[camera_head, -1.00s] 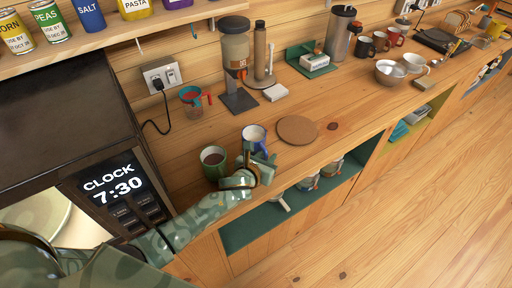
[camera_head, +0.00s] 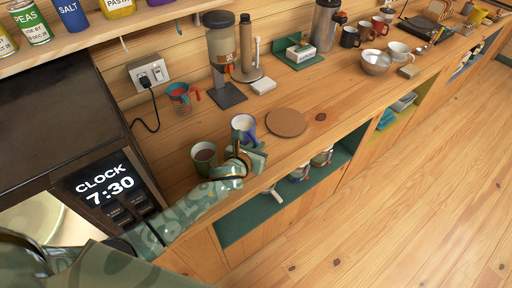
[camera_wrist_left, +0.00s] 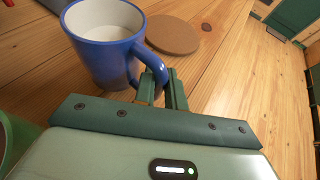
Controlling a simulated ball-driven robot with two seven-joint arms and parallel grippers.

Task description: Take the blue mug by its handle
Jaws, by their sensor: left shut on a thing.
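The blue mug (camera_head: 243,125) stands upright on the wooden counter, with a pale inside. In the left wrist view the blue mug (camera_wrist_left: 101,52) is at upper left, its handle (camera_wrist_left: 156,64) pointing towards my gripper. My left gripper (camera_head: 246,154) is at the mug's near side; in the left wrist view its fingers (camera_wrist_left: 162,86) are shut on the handle, one on each side. The lower part of the handle is partly hidden by the fingers. My right gripper is not in view.
A green mug (camera_head: 205,156) with dark contents stands just left of the blue mug. A round brown coaster (camera_head: 286,122) lies to its right. A coffee grinder (camera_head: 222,58) and a measuring cup (camera_head: 182,97) stand behind.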

